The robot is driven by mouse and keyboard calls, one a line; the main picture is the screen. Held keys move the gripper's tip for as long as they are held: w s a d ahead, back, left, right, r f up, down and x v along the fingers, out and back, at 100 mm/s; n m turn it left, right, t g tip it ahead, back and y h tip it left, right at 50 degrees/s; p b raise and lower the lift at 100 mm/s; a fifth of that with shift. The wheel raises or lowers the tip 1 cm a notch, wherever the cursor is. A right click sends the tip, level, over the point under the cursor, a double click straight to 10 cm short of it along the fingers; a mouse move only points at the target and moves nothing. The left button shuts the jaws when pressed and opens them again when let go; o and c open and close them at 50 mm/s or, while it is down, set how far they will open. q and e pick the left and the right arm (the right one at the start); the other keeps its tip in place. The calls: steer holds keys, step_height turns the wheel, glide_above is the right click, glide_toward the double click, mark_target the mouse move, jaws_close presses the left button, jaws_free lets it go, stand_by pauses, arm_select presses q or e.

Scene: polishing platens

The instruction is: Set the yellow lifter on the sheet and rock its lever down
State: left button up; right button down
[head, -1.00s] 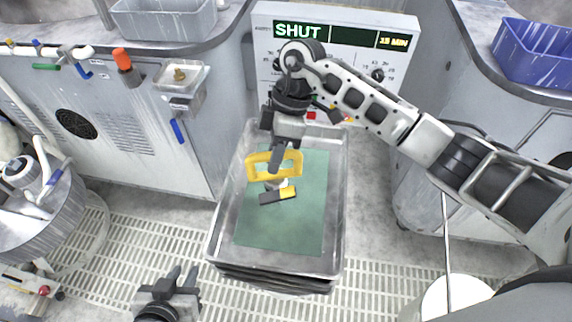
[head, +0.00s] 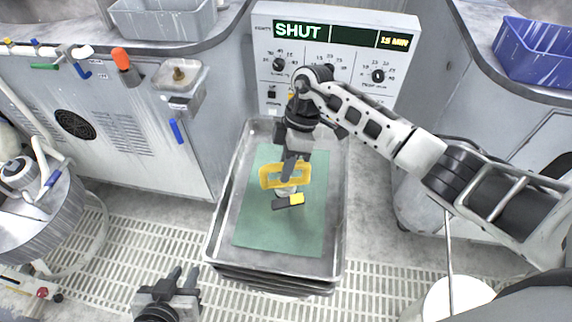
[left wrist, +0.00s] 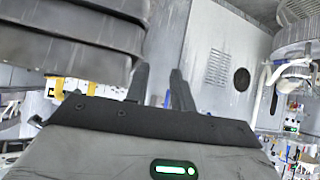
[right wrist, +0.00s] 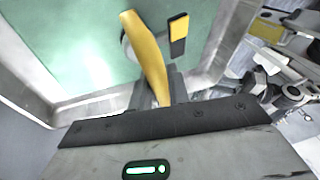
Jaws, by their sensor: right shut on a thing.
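The yellow lifter (head: 305,177) has a loop handle, a pale round cup below it and a dark lever (head: 284,203) with a yellow end. My right gripper (head: 289,172) is shut on the handle from above. The lifter is over the middle of the green sheet (head: 265,228); I cannot tell whether the cup touches it. The right wrist view also shows the handle (right wrist: 147,60) and the lever (right wrist: 178,36), with the cup partly hidden. My left gripper (head: 183,278) is open and empty, low at the left, away from the lifter.
The sheet lies in a metal tray (head: 219,232) on a dark stack. A control panel (head: 335,60) reading SHUT stands behind it. Counters flank the tray, with a blue bin (head: 540,52) at the right and a grey bin (head: 165,18) at the left. Grated floor lies in front.

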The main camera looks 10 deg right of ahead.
steer(key=c, duration=1.8)
jaws_free()
steer(key=o, duration=0.5)
steer(key=shift+c, duration=0.2)
steer(key=shift+r, duration=0.2)
steer(key=v, duration=1.2)
steer(key=shift+p, duration=0.45)
steer(key=shift+f, duration=0.15)
